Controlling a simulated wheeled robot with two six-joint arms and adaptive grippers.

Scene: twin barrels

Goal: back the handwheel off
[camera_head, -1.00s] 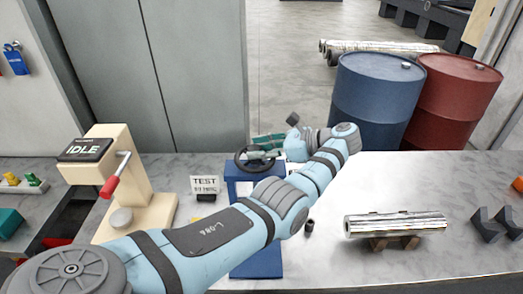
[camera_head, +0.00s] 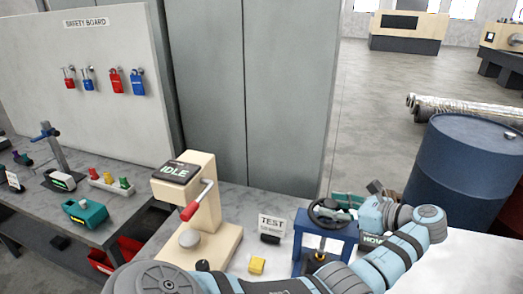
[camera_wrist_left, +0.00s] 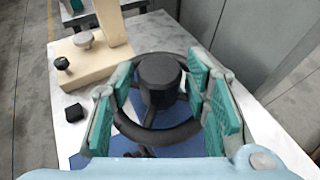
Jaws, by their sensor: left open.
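The black handwheel (camera_head: 316,212) sits on top of a blue stand (camera_head: 311,245) on the bench. My left gripper (camera_head: 345,202) is open at the handwheel, coming in from its right side. In the left wrist view, the handwheel's dark round hub (camera_wrist_left: 158,75) stands between the teal-padded fingers of my left gripper (camera_wrist_left: 165,88), with gaps beside it. The wheel's rim runs around the hub and passes close to the fingers. I cannot tell whether they touch the rim. My right gripper is not in view.
A cream press (camera_head: 208,215) with an IDLE display and red-handled crank stands left of the handwheel. Grey cabinets (camera_head: 245,90) rise behind. A blue barrel (camera_head: 455,170) stands at right.

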